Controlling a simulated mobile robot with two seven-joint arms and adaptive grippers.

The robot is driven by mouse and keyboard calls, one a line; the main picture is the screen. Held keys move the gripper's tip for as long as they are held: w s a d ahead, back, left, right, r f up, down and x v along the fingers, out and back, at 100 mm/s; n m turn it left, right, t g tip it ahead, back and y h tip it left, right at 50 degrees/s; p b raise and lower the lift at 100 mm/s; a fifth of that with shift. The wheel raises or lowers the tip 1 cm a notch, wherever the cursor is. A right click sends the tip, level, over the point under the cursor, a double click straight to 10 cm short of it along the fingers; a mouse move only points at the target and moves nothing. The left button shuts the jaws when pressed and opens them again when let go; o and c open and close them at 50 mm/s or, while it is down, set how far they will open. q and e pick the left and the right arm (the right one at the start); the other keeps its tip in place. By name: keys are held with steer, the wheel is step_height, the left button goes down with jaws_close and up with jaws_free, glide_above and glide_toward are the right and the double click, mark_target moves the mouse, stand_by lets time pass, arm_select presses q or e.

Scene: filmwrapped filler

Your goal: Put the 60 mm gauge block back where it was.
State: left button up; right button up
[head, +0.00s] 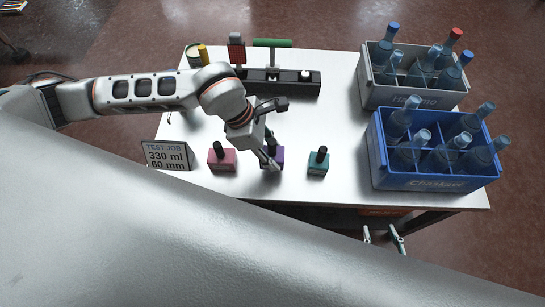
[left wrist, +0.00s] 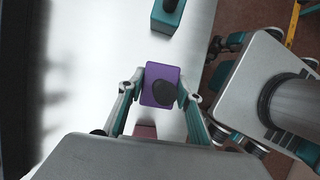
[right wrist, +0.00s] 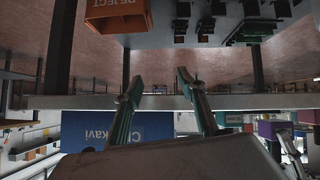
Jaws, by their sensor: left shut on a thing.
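Three blocks with black knobs stand in a row near the table's front edge: a pink block (head: 222,161), a purple block (head: 279,157) and a teal block (head: 318,164). No size marking on them is readable. My left gripper (head: 271,165) is shut on the purple block, between the other two. In the left wrist view, the fingers (left wrist: 160,90) grip the sides of the purple block (left wrist: 155,75). I cannot tell whether it touches the table. The teal block (left wrist: 168,12) shows beyond it. My right gripper (right wrist: 153,85) is open and empty, off the table's front edge.
A sign (head: 167,156) reads "TEST JOB 330 ml 60 mm". A dark fixture (head: 295,88) stands at the back. A grey crate (head: 405,99) and a blue crate (head: 430,182) hold bottles at right. An orange REJECT bin (right wrist: 117,12) shows in the right wrist view.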

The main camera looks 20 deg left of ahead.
arm_select(q)
step_height(320, 180, down, 3)
steer(key=shift+f+b, duration=0.25)
steer(key=shift+b, duration=0.05)
steer(key=shift+r, duration=0.1)
steer(key=o, duration=1.3)
